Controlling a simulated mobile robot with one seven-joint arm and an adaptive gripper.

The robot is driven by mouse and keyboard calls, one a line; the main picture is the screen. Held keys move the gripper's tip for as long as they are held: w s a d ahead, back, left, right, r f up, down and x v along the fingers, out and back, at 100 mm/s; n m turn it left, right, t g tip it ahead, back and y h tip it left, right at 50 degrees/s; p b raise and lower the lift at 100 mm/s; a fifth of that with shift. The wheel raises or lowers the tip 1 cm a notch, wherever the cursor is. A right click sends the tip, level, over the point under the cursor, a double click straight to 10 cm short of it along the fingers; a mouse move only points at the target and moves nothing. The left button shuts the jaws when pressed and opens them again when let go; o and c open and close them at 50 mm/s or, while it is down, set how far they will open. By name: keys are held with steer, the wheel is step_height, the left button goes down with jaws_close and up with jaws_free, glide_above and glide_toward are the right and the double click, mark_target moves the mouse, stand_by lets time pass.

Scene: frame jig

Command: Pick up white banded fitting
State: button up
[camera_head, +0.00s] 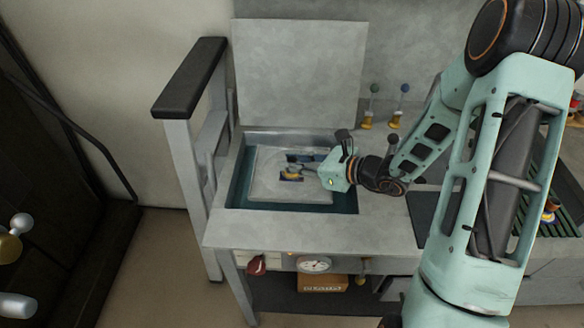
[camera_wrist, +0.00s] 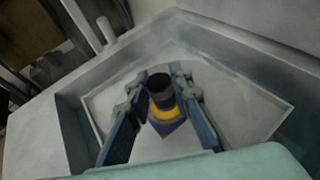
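My gripper (camera_head: 294,171) is low over a pale, nearly square panel in the recessed bay of the grey bench. In the wrist view its two blue-and-grey fingers (camera_wrist: 162,82) stand on either side of a small upright fitting. This fitting (camera_wrist: 161,91) has a dark round top and a yellow band; I see no white on it. A dark blue-violet patch shows just below the band. I cannot tell whether both fingers touch the fitting. In the head view the fingers mostly hide it, with only a yellow-orange bit showing.
The bay's raised rim (camera_head: 290,133) surrounds the pale panel (camera_head: 265,190). A grey upright board (camera_head: 300,70) stands behind. A black-topped post (camera_head: 190,78) rises at left. Two knobbed pegs (camera_head: 368,105) stand at the back. A dial gauge (camera_head: 314,264) is on the bench front.

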mark_target(292, 160)
jaws_close()
steer(key=shift+r, duration=0.15)
steer(key=shift+r+p, duration=0.45)
steer(key=shift+r, duration=0.05)
step_height(292, 160, up, 2)
steer(key=shift+r+p, duration=0.1)
steer(key=shift+p, duration=0.65)
steer(key=s+r+p, duration=0.8)
steer(key=s+p, duration=0.1)
steer(key=shift+s+r, duration=0.25)
steer(key=shift+s, duration=0.1)
steer(key=p, duration=0.4)
steer(key=shift+s+d+r, duration=0.15)
steer(key=shift+s+r, duration=0.05)
steer(key=shift+s, duration=0.05)
